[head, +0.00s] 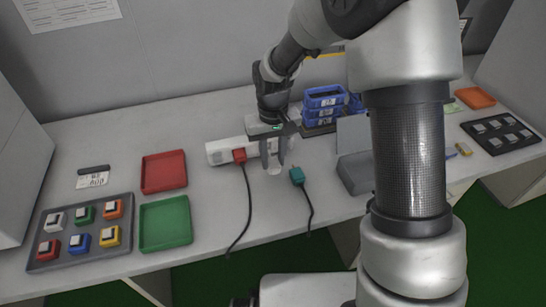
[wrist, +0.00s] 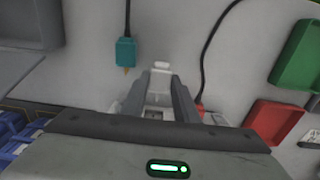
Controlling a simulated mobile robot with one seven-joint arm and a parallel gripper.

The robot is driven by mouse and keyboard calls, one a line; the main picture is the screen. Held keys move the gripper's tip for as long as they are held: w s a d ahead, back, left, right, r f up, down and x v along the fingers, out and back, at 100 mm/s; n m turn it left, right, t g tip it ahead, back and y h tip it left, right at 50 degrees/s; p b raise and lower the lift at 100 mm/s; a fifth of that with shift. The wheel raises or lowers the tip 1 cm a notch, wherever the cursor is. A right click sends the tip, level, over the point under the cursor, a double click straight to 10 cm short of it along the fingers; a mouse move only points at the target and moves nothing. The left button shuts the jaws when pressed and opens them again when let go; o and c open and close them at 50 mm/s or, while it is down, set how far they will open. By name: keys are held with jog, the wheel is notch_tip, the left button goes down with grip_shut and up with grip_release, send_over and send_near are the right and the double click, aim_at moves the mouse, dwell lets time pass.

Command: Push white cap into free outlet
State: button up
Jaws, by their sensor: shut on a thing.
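A white power strip (head: 220,152) lies on the table in the head view, with a red plug (head: 239,156) in it. My gripper (head: 274,162) is at the strip's right part, fingers pointing down. In the wrist view, my gripper (wrist: 164,76) has its fingers around a pale piece, apparently the white cap (wrist: 161,66), which shows at the fingertips. The cap also shows small and pale below the fingers in the head view (head: 273,170). Whether it touches the strip or table is unclear. The fingers and palm hide the free outlet.
A teal plug (head: 297,176) with a black cord lies to the right. A red tray (head: 163,171), a green tray (head: 166,223) and a button board (head: 80,228) are to the left. Blue bins (head: 325,98) stand behind my gripper. A grey box (head: 358,172) is to the right.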

jog(key=shift+w+a+f+b, duration=0.2)
jog(key=shift+w+f, duration=0.15)
jog(key=shift+w, duration=0.3)
jog(key=shift+w+a+f+b, duration=0.15)
jog(key=shift+w+f, duration=0.2)
jog(key=shift+w, duration=0.25)
jog(key=shift+w+a+r, duration=0.1)
jog(key=shift+w+a, duration=0.1)
jog(key=shift+w, duration=0.45)
jog(key=shift+w+a+p, duration=0.25)
jog(key=shift+w+p, duration=0.25)
jog(key=shift+w, duration=0.35)
jog(key=shift+w+a+p, duration=0.25)
jog(key=shift+w+p, duration=0.2)
jog(key=shift+w, duration=0.4)
dwell(3.1)
jog(key=o, duration=1.2)
jog(key=shift+o, duration=0.2)
jog(key=shift+r, duration=0.1)
notch_tip(320, 180, up, 17)
jog(key=p, duration=0.2)
jog(key=shift+p, duration=0.4)
